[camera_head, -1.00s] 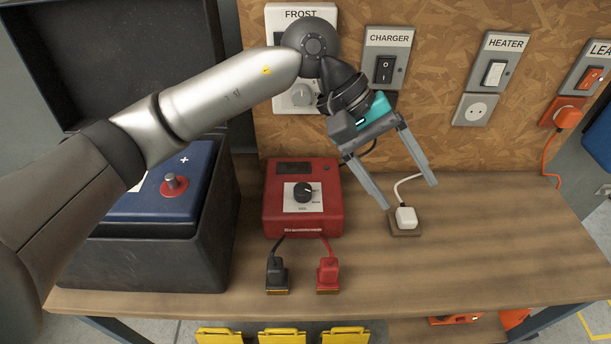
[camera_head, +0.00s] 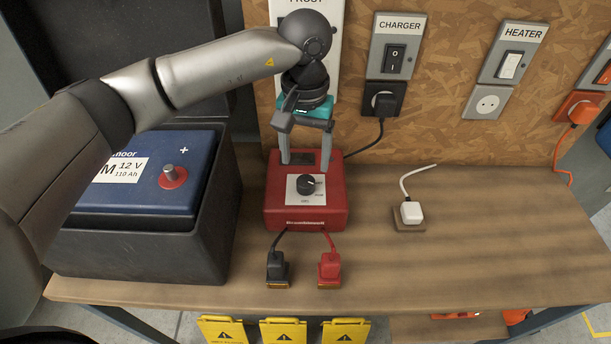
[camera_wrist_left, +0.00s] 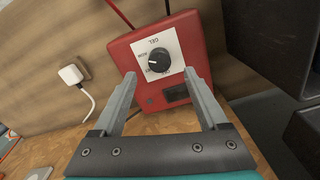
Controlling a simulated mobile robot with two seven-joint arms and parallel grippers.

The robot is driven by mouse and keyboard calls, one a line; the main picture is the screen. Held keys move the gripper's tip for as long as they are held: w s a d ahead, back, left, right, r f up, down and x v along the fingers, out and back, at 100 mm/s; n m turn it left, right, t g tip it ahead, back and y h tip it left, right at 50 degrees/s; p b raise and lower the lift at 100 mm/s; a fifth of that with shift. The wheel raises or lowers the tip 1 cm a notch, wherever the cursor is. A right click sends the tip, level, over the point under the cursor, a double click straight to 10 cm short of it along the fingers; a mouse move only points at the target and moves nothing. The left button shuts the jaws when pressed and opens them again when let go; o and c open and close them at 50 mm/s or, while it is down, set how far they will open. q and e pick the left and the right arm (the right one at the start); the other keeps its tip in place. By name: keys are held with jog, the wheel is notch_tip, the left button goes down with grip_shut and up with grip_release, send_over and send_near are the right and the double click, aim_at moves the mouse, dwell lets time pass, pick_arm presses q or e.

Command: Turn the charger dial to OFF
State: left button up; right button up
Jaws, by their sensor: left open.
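The red charger (camera_head: 308,212) stands on the wooden bench. Its black dial (camera_head: 306,185) sits on a white label plate on the sloped top; the small lettering is too small to read surely. My left gripper (camera_head: 300,160) is open and empty, its fingers pointing down over the back part of the charger, behind the dial. In the left wrist view the dial (camera_wrist_left: 159,60) lies beyond and between the two open fingers (camera_wrist_left: 163,85), apart from them. My right gripper is not in view.
A black battery box with a blue battery (camera_head: 150,180) stands close at left. Black (camera_head: 277,268) and red (camera_head: 329,267) clamps rest in front of the charger. A white plug (camera_head: 411,213) lies to the right. The panel with switches (camera_head: 396,58) rises behind; the bench's right side is mostly clear.

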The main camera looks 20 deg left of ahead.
aim_at(305, 181)
pick_arm(q)
notch_tip(305, 181, down, 6)
jog(key=shift+f, duration=0.2)
grip_shut()
dwell(0.7)
